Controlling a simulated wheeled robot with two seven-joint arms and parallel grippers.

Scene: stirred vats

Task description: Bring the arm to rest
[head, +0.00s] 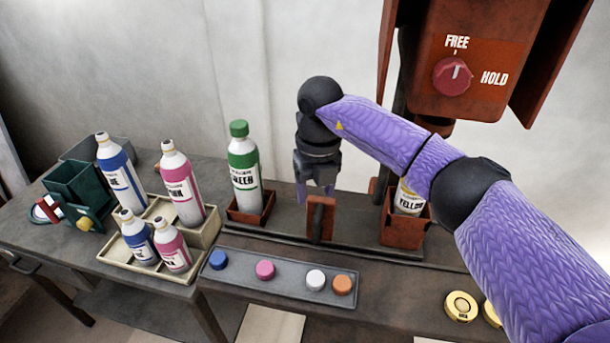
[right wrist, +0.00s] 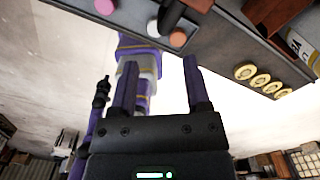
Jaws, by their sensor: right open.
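My right arm comes in from the right in the head view and bends downward at its far end. My right gripper (head: 316,194) hangs fingers down, open and empty, above the back of the table. It appears just behind an upright red-brown handle (head: 320,220); I cannot tell whether they touch. In the right wrist view the two fingers of the gripper (right wrist: 160,78) stand apart with nothing between them. My left gripper is not in view.
A green-capped bottle (head: 243,165) stands left of the gripper, a yellow-label bottle (head: 409,198) right. Pink (head: 182,188) and blue (head: 118,172) bottles stand further left. Colored caps lie on a grey tray (head: 240,278). A red dial (head: 453,76) points towards FREE.

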